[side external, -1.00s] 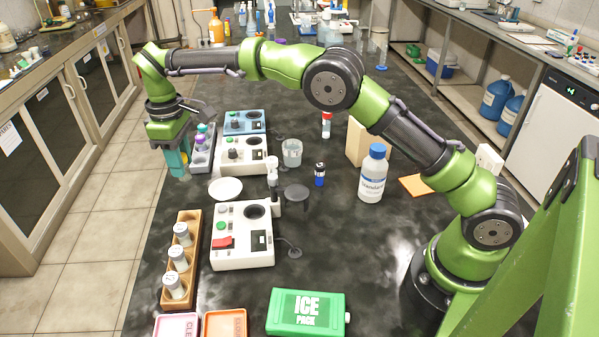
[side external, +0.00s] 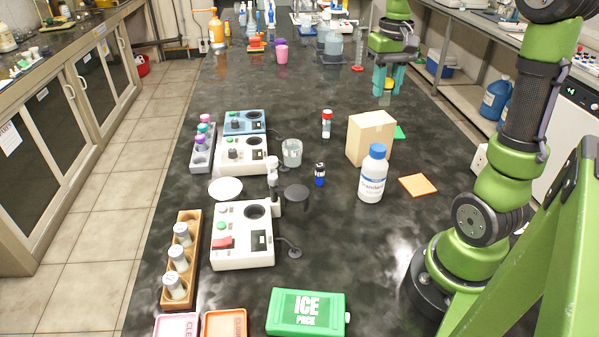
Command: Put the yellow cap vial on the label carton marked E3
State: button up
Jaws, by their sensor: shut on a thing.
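My gripper (side external: 388,86) is at the far right of the bench, fingers pointing down. It is shut on a small vial with a yellow cap (side external: 389,85); the vial's pale lower part shows below the cap. A tan carton (side external: 370,138) stands on the bench nearer the camera, below my gripper in the picture. No E3 mark can be read on its visible faces. Whether the vial touches anything below it is hard to tell.
A grey rack (side external: 203,160) of capped vials stands beside the instruments at left. A white bottle with a blue cap (side external: 373,175) stands before the carton. Flat green (side external: 400,132) and orange (side external: 418,185) pieces lie nearby.

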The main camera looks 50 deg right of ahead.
jog(key=s+a+f+m, duration=0.2)
jog(key=s+f+m, duration=0.15)
jog(key=s, duration=0.35)
send_over(373, 118)
notch_tip(373, 118, down, 2)
jog(key=shift+s+a+f, duration=0.1)
jog(key=shift+a+f, duration=0.05)
jog(key=shift+f, duration=1.75)
jog(key=shift+f, duration=0.1)
jog(key=o, duration=1)
jog(key=shift+f, duration=0.1)
jog(key=shift+o, duration=0.2)
